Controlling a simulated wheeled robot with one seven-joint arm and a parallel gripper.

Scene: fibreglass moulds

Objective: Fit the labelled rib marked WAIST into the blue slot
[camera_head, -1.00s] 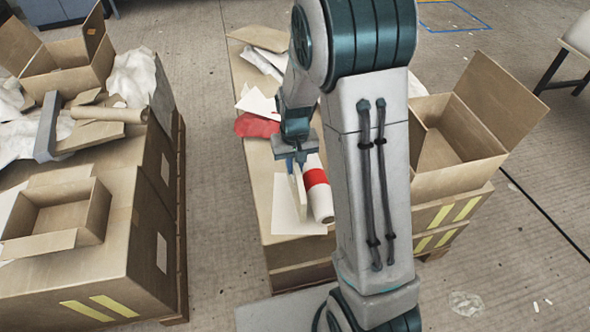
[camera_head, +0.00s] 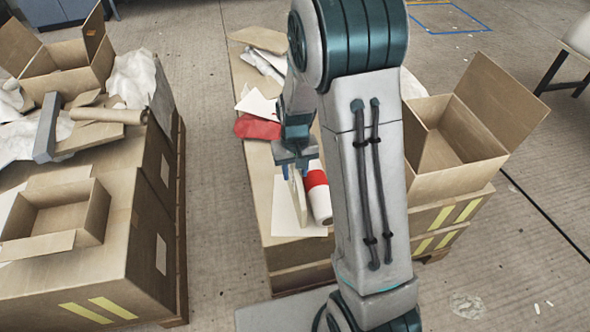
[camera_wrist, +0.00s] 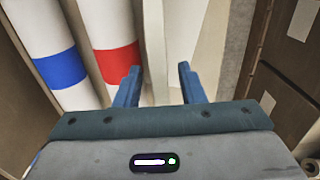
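My gripper (camera_head: 295,168) points down over the middle cardboard stack in the head view. In the wrist view its two blue fingers (camera_wrist: 160,84) stand apart. A thin cream board (camera_head: 298,192) stands on edge under the gripper. In the wrist view the board (camera_wrist: 153,45) runs up between the fingers, nearer the left one, with a gap by the right one. No WAIST lettering is readable, so I cannot tell whether this is that rib. I cannot make out a blue slot in either view.
A white roll with a red band (camera_head: 318,190) lies right of the board. The wrist view also shows a white roll with a blue band (camera_wrist: 60,68). A white sheet (camera_head: 284,208) lies left of the board. An open carton (camera_head: 470,125) stands right of my arm.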

